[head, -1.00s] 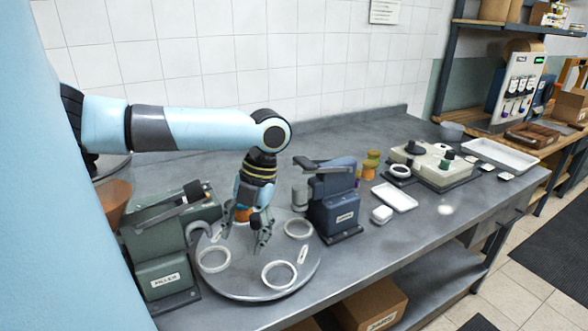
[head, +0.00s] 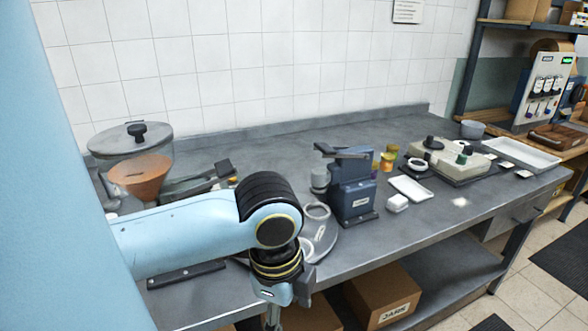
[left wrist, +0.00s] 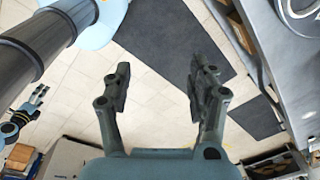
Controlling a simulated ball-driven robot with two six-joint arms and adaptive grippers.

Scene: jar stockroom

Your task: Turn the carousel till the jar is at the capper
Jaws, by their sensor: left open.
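The round grey carousel (head: 326,236) is mostly hidden behind my left arm in the head view; two white ring seats show, one at the back (head: 317,211). Its edge also shows at the top right of the left wrist view (left wrist: 285,22). The blue capper (head: 353,192) stands at the carousel's right. I cannot make out the jar; my arm covers most of the carousel. My left gripper (left wrist: 158,92) is open and empty over the floor, in front of the bench. My right gripper (left wrist: 38,97) seems to show small at the left of the wrist view.
A clear hopper with an orange funnel (head: 140,175) stands at the bench's left, by the mostly hidden green filler. A white tray (head: 411,188) and small jars (head: 388,160) lie right of the capper. A cardboard box (head: 382,295) is on the shelf below.

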